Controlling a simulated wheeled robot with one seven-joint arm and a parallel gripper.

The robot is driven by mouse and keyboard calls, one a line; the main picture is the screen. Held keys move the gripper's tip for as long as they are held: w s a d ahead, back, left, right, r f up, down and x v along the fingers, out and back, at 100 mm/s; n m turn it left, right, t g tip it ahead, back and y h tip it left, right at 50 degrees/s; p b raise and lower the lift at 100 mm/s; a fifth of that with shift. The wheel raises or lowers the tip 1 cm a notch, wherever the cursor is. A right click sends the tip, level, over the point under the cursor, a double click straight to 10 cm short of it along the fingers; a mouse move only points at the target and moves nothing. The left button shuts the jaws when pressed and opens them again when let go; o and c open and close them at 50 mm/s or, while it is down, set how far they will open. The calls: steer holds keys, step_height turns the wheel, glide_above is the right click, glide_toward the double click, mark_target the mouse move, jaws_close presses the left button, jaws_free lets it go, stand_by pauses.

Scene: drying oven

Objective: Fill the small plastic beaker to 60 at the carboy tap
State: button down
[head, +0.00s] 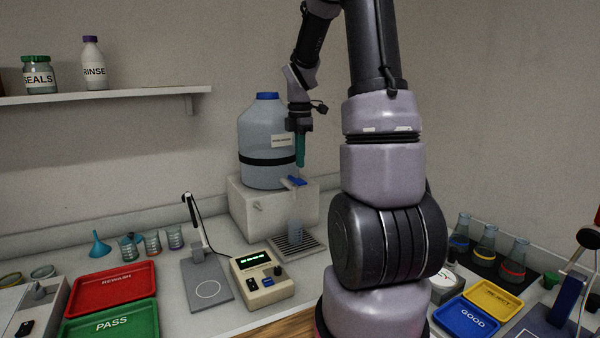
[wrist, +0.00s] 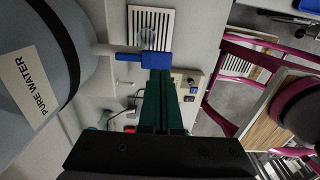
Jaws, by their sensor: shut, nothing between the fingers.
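The carboy (head: 262,135), a large clear bluish jug with a blue cap and black band, stands on a white block. Its PURE WATER label (wrist: 30,85) shows in the wrist view. The tap's blue lever (head: 294,181) sticks out at its lower front and also shows in the wrist view (wrist: 150,61). A small beaker (head: 295,229) stands upright on the drip grate below the tap; its fill level is too small to read. My gripper (head: 300,164) is shut and empty, its green fingers pointing down just above the lever. I cannot tell whether they touch it.
A controller box with a green display (head: 263,280) and a grey stand (head: 207,285) sit in front left of the grate (head: 312,247). Red (head: 112,290) and green trays lie at left. Several flasks (head: 485,245) stand at right behind my arm.

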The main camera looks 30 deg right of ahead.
mark_target(300, 181)
steer(key=shift+f, duration=2.15)
